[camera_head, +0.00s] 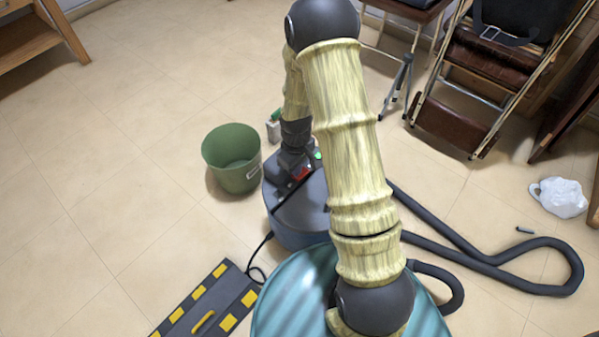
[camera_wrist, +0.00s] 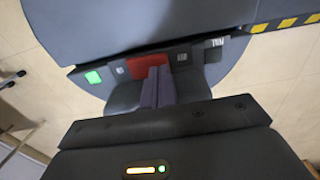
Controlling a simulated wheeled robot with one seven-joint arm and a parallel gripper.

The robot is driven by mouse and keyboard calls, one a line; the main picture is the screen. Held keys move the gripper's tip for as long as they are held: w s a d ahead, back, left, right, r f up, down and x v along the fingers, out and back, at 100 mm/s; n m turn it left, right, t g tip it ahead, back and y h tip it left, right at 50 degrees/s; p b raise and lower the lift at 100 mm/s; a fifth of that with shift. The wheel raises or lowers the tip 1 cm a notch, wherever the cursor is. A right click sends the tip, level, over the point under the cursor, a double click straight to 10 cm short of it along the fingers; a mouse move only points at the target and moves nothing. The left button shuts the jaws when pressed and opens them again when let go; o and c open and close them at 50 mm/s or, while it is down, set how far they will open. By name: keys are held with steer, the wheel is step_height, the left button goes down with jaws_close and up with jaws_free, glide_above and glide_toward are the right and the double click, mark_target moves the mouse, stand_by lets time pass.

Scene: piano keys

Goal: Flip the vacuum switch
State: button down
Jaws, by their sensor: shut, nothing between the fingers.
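The vacuum (camera_head: 290,232) is a round blue-grey canister on the tiled floor, partly hidden behind my arm. Its dark panel carries a red switch (camera_wrist: 140,66), which also shows as a small red patch in the head view (camera_head: 300,174). A lit green light (camera_wrist: 93,77) is left of the switch in the wrist view. My gripper (camera_wrist: 158,76) is shut and empty, with its fingertips over the right part of the red switch. I cannot tell whether they touch it. The fingers hide part of the switch, and its tilt is unclear.
A green bin (camera_head: 232,160) stands left of the vacuum. A thick dark hose (camera_head: 500,262) loops across the floor to the right. A black and yellow striped board (camera_head: 208,308) lies at the lower left. Folded chairs (camera_head: 480,75) stand at the back right.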

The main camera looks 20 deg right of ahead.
steer(key=shift+f, duration=0.5)
stand_by(0.3)
steer(key=shift+r+p, duration=3.3)
steer(key=shift+r, duration=0.2)
steer(key=s+r+m+t+p, duration=0.1)
steer(key=s+r+m+p, duration=0.1)
steer(key=s+r, duration=0.5)
steer(key=s+r+m+t+p, duration=0.1)
steer(key=s+r+m+p, duration=0.15)
steer(key=r, duration=0.85)
steer(key=s+r+m+t+p, duration=0.15)
steer(key=s+r, duration=0.25)
steer(key=r, duration=0.5)
step_height(320, 180, up, 38)
steer(key=p, duration=3.8)
steer(key=shift+m+g, duration=0.4)
steer(key=shift+g, duration=0.05)
